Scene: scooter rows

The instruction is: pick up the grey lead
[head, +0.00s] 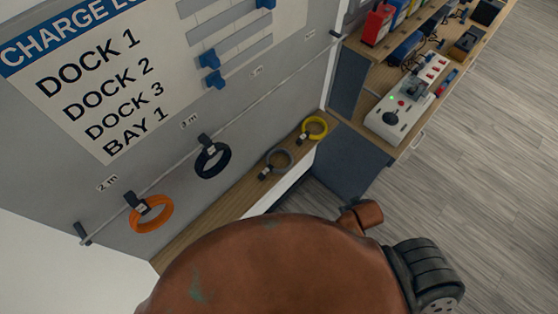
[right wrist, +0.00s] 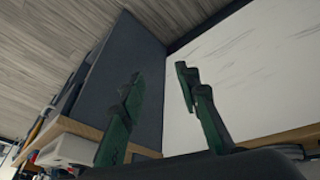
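The grey lead (head: 278,160) is a coiled ring with a dark tag or plug, lying on the narrow wooden ledge at the foot of the charge board in the head view. It lies between the yellow lead (head: 315,128) and the near part of the ledge. My right gripper (right wrist: 160,78) shows in the right wrist view with its two dark green fingers apart and nothing between them. The grey lead cannot be made out in that view. My left gripper is not in view.
A workbench (head: 398,152) with a white control box (head: 393,118) stands at the right. A large brown rounded shape hides the bottom middle of the head view.

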